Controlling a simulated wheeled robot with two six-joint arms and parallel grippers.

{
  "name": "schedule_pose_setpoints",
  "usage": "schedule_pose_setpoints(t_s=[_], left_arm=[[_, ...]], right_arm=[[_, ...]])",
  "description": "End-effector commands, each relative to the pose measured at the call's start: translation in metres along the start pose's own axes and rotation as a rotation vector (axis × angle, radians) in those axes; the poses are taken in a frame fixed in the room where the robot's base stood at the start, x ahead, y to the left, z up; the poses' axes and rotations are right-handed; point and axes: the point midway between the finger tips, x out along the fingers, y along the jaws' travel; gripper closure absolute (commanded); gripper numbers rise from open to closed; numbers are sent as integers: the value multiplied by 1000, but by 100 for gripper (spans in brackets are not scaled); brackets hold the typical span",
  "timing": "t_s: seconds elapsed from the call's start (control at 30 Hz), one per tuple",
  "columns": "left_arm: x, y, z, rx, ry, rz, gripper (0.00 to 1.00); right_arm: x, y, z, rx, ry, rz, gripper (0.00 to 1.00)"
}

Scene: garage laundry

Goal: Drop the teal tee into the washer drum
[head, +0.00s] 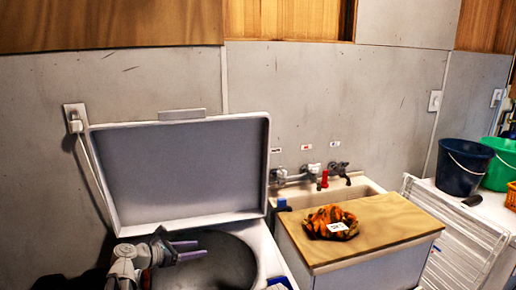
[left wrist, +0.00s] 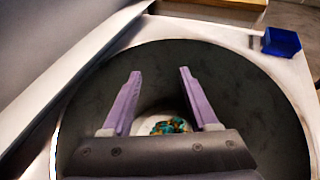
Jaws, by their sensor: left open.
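The washer drum is a dark round opening (head: 232,268) under a raised lid (head: 185,170) in the head view. My left gripper (head: 187,249) is over the drum opening, its purple fingers apart. In the left wrist view the open fingers (left wrist: 158,85) point across the dark drum (left wrist: 255,110). A teal and orange-brown patterned cloth (left wrist: 170,126), seemingly the teal tee, shows beyond the gripper, low in the drum and apart from the fingers. Part of it is hidden by the gripper body. My right gripper is not in view.
A small blue box (left wrist: 281,41) sits on the washer's rim. To the right, an orange patterned bundle (head: 331,222) lies on a wooden board (head: 378,225) by the sink taps (head: 308,173). Dark blue (head: 462,167) and green (head: 499,165) buckets stand farther right.

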Motion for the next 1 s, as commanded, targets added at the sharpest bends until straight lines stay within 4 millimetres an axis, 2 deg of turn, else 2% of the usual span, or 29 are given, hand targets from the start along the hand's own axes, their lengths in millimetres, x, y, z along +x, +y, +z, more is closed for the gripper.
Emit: schedule_pose_setpoints(t_s=[0.27,0.5,0.7,1.0], left_arm=[[-6,0,1,0,1,1,40],[-45,0,2,-1,1,3,40],[-70,0,1,-1,0,2,40],[-78,0,0,0,0,-1,40]], right_arm=[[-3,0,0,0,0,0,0],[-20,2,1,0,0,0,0],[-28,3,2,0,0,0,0],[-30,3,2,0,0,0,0]])
